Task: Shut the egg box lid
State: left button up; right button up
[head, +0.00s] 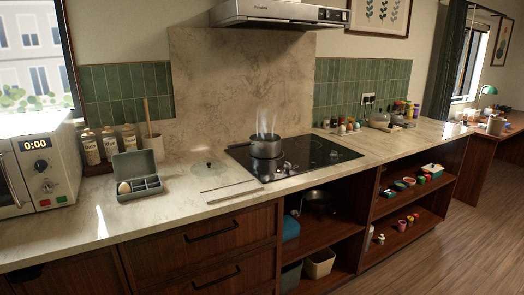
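The egg box (140,188) is a grey-green box on the counter, left of the middle of the head view. Its lid (135,164) stands up at the back, so the box is open. The front part has several compartments, and one pale egg (124,188) sits in the left one. The other compartments look empty. Neither of my grippers shows in the head view.
A microwave (38,168) stands left of the box, with jars (90,147) and a utensil crock (153,147) behind it. A steaming pot (266,146) sits on the black hob (320,156) to the right.

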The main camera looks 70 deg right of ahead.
aim_at(133, 164)
jog(key=z, duration=1.9)
jog(key=i+j, duration=0.15)
jog(key=j, duration=0.15)
jog(key=i+j+z, duration=0.15)
jog(key=i+j, duration=0.1)
jog(key=j, duration=0.3)
